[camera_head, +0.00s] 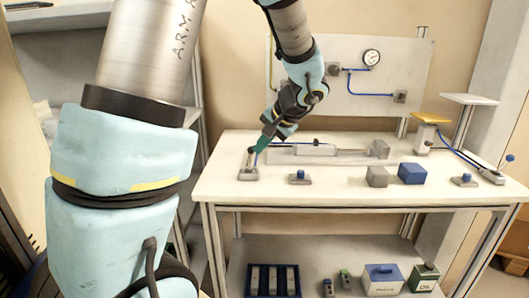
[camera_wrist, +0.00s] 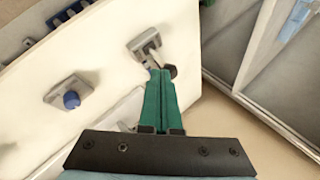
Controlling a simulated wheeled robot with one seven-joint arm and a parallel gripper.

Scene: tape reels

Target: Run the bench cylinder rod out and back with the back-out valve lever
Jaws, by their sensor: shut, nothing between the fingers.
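The valve (camera_head: 248,174) with an upright lever stands at the bench's front left. It also shows in the wrist view (camera_wrist: 146,46), where its lever ends in a dark knob (camera_wrist: 170,72). My gripper (camera_head: 262,145) has teal fingers, shut and empty, right beside the lever. In the wrist view the fingertips (camera_wrist: 160,74) are close against the lever's knob; I cannot tell whether they touch. The grey bench cylinder (camera_head: 314,150) lies behind, toward the middle.
A blue-button valve (camera_head: 297,178) sits right of the lever valve. A grey cube (camera_head: 377,177) and a blue box (camera_head: 412,173) stand farther right. A gauge panel (camera_head: 400,75) rises behind.

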